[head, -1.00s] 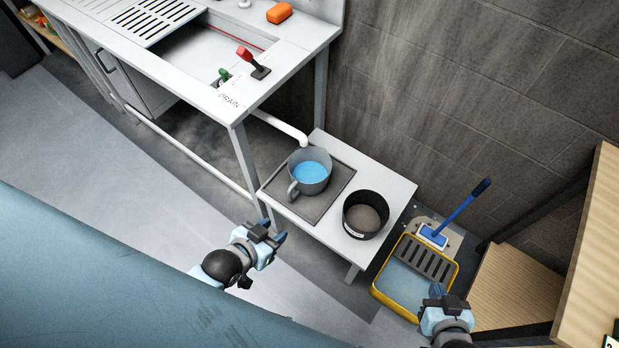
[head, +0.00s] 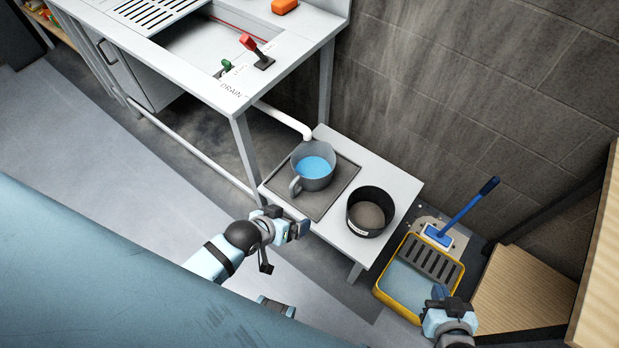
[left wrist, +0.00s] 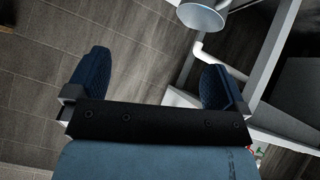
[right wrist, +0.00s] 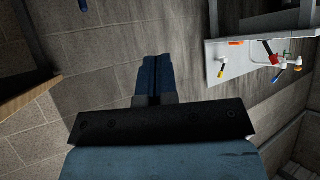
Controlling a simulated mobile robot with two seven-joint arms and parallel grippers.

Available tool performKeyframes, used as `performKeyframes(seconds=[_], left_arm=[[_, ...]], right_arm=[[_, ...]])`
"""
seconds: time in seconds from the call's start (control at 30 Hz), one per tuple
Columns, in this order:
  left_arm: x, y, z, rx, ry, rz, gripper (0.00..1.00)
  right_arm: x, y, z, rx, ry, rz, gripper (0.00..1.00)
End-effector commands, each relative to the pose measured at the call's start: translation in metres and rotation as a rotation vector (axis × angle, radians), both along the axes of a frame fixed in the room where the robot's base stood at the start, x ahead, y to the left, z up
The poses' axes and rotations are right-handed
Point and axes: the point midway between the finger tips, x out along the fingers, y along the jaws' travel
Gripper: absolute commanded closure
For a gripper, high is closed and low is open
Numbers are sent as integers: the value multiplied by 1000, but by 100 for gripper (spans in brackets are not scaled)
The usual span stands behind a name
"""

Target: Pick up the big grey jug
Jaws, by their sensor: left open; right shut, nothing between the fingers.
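The big grey jug (head: 316,183) stands upright on a dark square tray (head: 328,209) on a low white table in the head view. It holds blue liquid, and its handle points to the lower left. My left gripper (head: 298,229) is open, apart from the jug, in front of the tray's near corner. The left wrist view shows its two spread fingers (left wrist: 155,85) with nothing between them. A rounded grey thing (left wrist: 203,16) is cut off at that view's top; I cannot tell whether it is the jug. My right gripper (head: 440,296) is shut and empty near the yellow bucket.
A black pot (head: 370,212) stands right of the jug on the white table (head: 405,195). A white drain pipe (head: 285,122) ends just behind the jug. A sink bench (head: 240,95) is at the back left. A yellow bucket (head: 462,272) with a blue-handled mop (head: 468,208) stands at right.

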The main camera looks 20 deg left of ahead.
Motion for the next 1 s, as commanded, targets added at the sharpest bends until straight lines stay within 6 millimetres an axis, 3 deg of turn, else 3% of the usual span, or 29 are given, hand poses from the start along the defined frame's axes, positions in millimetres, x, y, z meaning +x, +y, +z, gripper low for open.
performKeyframes(seconds=[0.03, 0.1, 0.2, 0.33, 0.5, 0.63, 0.83, 1.0], left_arm=[[27, 1, -39, -47, 69, 48, 1], [54, 2, -68, -116, 189, 139, 1], [92, 9, -101, -190, 355, 288, 1], [141, 26, -130, -247, 548, 523, 1], [195, 55, -142, -272, 734, 866, 1], [220, 75, -135, -271, 806, 1079, 1], [233, 87, -128, -266, 846, 1226, 1], [233, 88, -153, -263, 850, 1235, 1]], right_arm=[[1, 1, -32, 4, -1, 1, 100], [2, 4, -48, 8, -2, 4, 100], [4, 8, -67, 17, -9, 8, 100], [7, 11, -94, 24, -16, 10, 100], [10, 12, -125, 32, -21, 10, 100], [11, 14, -136, 38, -29, 10, 100], [13, 15, -136, 43, -35, 12, 100], [13, 16, -141, 49, -38, 12, 100]])
